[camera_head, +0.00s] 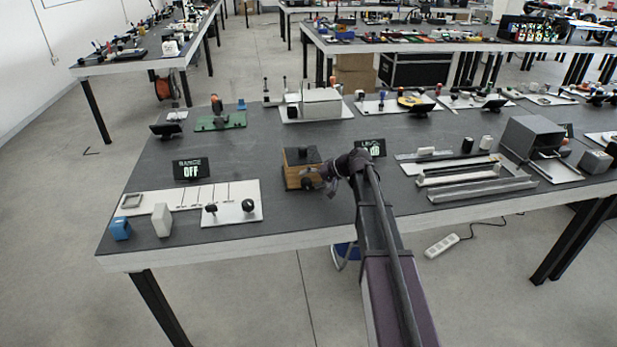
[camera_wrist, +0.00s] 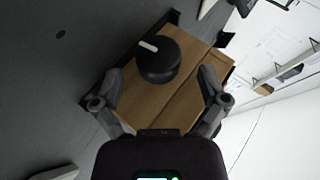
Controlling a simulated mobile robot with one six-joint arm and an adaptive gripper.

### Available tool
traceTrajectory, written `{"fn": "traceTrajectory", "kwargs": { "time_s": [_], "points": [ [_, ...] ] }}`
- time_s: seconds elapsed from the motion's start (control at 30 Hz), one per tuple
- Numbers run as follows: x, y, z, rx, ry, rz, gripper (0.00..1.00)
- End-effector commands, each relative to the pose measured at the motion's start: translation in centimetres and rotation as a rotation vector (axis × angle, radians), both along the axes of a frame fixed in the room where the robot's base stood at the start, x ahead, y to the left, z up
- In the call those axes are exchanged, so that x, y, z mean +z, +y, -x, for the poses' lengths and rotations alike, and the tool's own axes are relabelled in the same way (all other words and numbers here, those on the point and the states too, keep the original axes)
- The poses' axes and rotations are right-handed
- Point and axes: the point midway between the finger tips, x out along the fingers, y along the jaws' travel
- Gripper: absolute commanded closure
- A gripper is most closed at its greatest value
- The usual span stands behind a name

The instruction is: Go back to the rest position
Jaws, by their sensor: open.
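My gripper (camera_wrist: 158,88) is open in the wrist view, with its two fingers spread on either side of a wooden box. The wooden box (camera_wrist: 150,105) has a black round knob (camera_wrist: 158,60) with a pale mark on it. In the head view my arm (camera_head: 375,215) reaches over the table, and its end is right beside the wooden box (camera_head: 293,178). I cannot tell whether the fingers touch the box.
The dark table (camera_head: 270,218) holds a white panel with knobs (camera_head: 232,212), a small display reading "OFF" (camera_head: 192,170), grey metal rails (camera_head: 470,180) and a grey box (camera_head: 530,136). Bare tabletop lies left of the wooden box. A power strip (camera_head: 441,245) lies on the floor.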

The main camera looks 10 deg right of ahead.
Motion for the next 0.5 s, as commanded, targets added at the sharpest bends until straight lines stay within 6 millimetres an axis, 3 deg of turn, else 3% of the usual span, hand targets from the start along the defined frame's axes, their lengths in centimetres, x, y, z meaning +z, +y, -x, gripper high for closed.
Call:
{"fn": "traceTrajectory", "kwargs": {
  "time_s": [0.27,0.5],
  "points": [
    [1.0,0.0,0.0,0.0,0.0,0.0,0.07],
    [3.4,0.0,0.0,0.0,0.0,-0.001,0.07]
  ]
}}
